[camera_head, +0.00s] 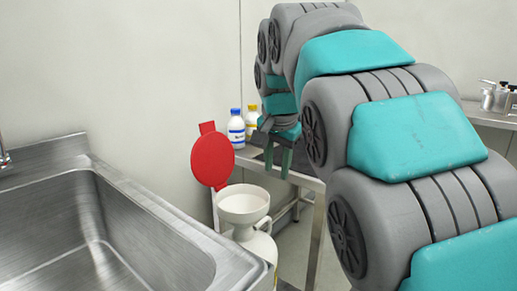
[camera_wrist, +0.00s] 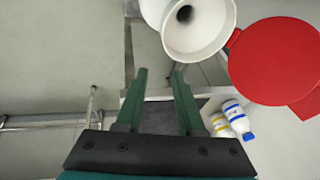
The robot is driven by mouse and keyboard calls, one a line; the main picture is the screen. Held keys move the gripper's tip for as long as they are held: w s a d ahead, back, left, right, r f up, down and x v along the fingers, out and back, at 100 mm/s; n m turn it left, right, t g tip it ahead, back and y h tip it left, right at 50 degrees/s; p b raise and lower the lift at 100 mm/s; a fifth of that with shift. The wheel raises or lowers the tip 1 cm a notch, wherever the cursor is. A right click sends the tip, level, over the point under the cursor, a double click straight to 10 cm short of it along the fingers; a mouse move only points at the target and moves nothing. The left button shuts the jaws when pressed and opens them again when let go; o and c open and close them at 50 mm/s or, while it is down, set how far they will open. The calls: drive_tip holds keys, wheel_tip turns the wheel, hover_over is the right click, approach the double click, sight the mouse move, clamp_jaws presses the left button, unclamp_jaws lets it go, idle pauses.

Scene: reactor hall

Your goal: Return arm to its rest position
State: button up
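My gripper (camera_head: 281,158) hangs at the end of my grey and teal arm in the head view, above the front of a metal side table (camera_head: 318,183). In the wrist view, the two green fingers of my gripper (camera_wrist: 158,75) stand apart with nothing between them. A white funnel (camera_head: 243,205) with a raised red lid (camera_head: 212,160) sits on a white container (camera_head: 262,247), to the left of and below my gripper in the head view. The funnel (camera_wrist: 193,25) and red lid (camera_wrist: 275,60) also show in the wrist view, beyond the fingertips.
A blue-capped bottle (camera_head: 236,130) and a yellow-capped bottle (camera_head: 252,122) stand on the side table close to my gripper. A steel sink (camera_head: 110,230) fills the left. Metal dispensers (camera_head: 490,96) stand on a counter (camera_head: 487,118) at the right.

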drive_tip(key=s+d+f+n+g, duration=0.2)
drive_tip(key=s+d+f, duration=0.1)
drive_tip(key=s+f, duration=0.6)
drive_tip(key=s+d+f+n+g, duration=0.2)
drive_tip(key=s+d+f, duration=0.2)
drive_tip(key=s+f, duration=0.5)
drive_tip(key=s+d+f+n+g, duration=0.2)
drive_tip(key=s+f, duration=0.6)
drive_tip(key=s, duration=0.9)
drive_tip(key=shift+s+d+f+n, duration=0.4)
drive_tip(key=shift+d, duration=0.6)
